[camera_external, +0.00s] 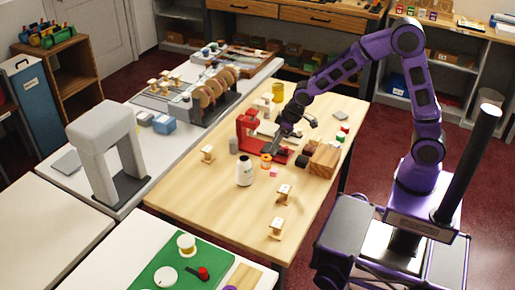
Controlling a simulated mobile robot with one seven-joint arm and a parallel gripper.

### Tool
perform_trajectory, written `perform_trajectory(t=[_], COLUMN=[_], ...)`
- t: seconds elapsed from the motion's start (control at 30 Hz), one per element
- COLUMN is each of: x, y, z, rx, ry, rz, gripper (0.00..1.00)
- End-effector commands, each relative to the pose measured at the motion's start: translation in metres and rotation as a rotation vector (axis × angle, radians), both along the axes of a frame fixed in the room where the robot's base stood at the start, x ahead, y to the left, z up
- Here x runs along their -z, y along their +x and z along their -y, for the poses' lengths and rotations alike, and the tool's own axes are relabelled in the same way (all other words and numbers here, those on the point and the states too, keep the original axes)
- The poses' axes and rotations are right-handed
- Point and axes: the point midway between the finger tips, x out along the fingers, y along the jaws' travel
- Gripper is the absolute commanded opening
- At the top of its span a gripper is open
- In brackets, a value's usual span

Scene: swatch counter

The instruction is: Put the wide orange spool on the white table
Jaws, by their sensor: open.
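A small orange spool (266,162) stands on the light wood table (200,190), in front of a red device. At this size I cannot tell whether the fingers touch the spool. A white table (112,262) at the bottom left carries a green mat (158,262). Another white-topped table (75,180) runs along the left, with a grey arch on it.
A red device (247,130) stands behind the spool. Small wooden stands (285,193) dot the table. The wood table's front left is clear.

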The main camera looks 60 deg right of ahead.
Motion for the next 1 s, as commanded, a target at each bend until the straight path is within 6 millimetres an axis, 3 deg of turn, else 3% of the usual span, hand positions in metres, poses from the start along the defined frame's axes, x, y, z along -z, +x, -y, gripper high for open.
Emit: perform_trajectory(t=[0.1,0.23,0.73,0.9,1.0], x=[-0.019,-0.028,-0.032,-0.071,-0.081], y=[-0.007,-0.012,-0.013,-0.023,-0.028], z=[0.002,0.003,0.003,0.004,0.005], rx=[0.000,0.001,0.000,-0.001,-0.001], ry=[0.000,0.000,0.000,-0.001,0.000], rz=[0.001,0.000,-0.001,0.005,0.000], gripper=[0.61,0.57,0.57,0.57,0.57])
